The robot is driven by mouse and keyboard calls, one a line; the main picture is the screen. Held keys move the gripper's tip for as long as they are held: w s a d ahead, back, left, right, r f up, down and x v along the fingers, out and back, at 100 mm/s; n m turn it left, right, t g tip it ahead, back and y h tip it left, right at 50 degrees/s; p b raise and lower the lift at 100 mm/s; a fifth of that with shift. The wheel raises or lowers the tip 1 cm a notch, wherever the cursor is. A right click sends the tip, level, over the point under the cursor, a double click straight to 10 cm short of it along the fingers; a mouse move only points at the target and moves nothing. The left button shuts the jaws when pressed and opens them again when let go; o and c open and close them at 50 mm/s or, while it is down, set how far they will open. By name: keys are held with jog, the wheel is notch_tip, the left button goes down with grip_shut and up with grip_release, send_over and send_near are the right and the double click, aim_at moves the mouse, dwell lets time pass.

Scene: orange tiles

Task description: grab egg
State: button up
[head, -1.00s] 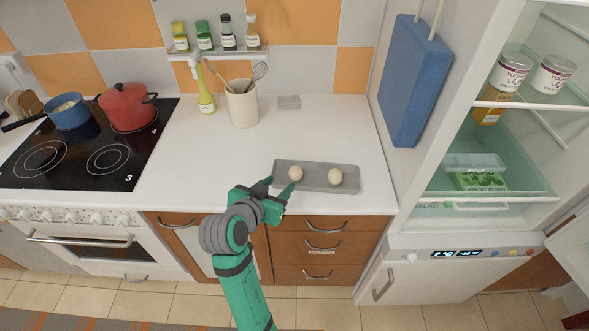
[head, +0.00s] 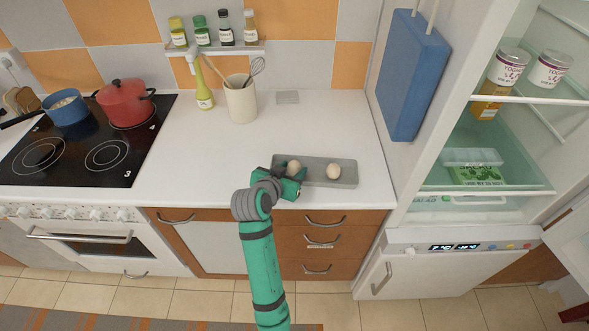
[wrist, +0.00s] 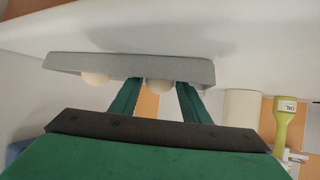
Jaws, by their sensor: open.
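Two pale eggs rest on a grey rectangular tray (head: 315,178) near the counter's front edge. My gripper (head: 290,171) is open at the tray's left part. Its fingers are on either side of the left egg (head: 294,166), which is partly hidden in the head view. In the wrist view this egg (wrist: 160,86) shows between the two finger tips, and I cannot tell whether they touch it. The right egg (head: 333,171) is outside the fingers; it also shows in the wrist view (wrist: 95,78).
A cream utensil pot (head: 241,103) and a yellow-green bottle (head: 204,98) stand behind on the counter. The hob with a red pot (head: 125,104) is at the left. The open fridge (head: 455,200) is at the right. The counter left of the tray is clear.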

jog(key=c, duration=0.8)
